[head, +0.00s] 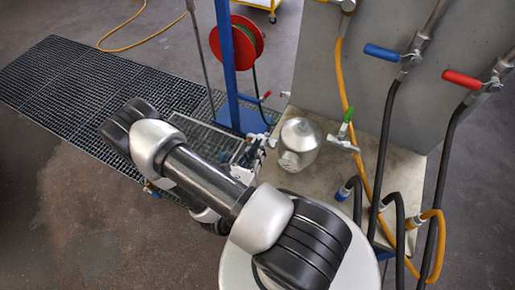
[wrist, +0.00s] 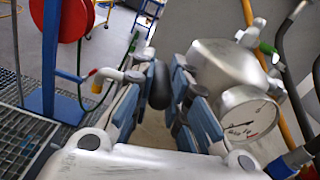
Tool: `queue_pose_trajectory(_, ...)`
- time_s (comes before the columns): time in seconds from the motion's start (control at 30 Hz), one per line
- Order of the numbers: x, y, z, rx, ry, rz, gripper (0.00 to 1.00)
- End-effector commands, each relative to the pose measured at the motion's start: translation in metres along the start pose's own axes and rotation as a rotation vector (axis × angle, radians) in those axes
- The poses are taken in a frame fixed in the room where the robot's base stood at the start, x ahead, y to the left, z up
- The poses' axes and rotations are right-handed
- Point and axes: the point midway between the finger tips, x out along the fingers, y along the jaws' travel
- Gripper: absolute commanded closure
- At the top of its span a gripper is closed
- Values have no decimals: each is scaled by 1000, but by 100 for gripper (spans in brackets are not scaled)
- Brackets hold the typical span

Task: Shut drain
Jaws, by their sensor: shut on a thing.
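A silver vessel (head: 299,143) stands on a pale plinth, with a green-handled valve (head: 345,124) on its right side. In the wrist view the vessel (wrist: 232,72) is just right of my fingers and bears a round dial gauge (wrist: 247,121). My gripper (head: 262,143) is at the vessel's left side, partly hidden behind my arm in the head view. In the wrist view my gripper (wrist: 160,92) has its blue-padded fingers on either side of a dark rounded part (wrist: 160,86) and is shut on it. Whether this part is the drain's handle I cannot tell.
A blue post (head: 227,60) with a red hose reel (head: 237,42) stands behind my gripper. A small red-handled valve (head: 265,96) is near the post. Blue (head: 381,52) and red (head: 462,79) levers and hanging hoses crowd the right. Floor grating (head: 75,85) lies left.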

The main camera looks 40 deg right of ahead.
Motion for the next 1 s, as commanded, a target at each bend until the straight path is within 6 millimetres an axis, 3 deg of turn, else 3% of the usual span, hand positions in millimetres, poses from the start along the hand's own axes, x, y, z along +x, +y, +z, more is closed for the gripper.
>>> queue_pose_trajectory(0.37,0,0,0,-1,0,5,100)
queue_pose_trajectory(0.4,0,0,0,-1,0,5,85)
queue_pose_trajectory(0.7,0,0,0,-1,0,4,65)
queue_pose_trajectory(1.0,0,0,0,0,-1,4,63)
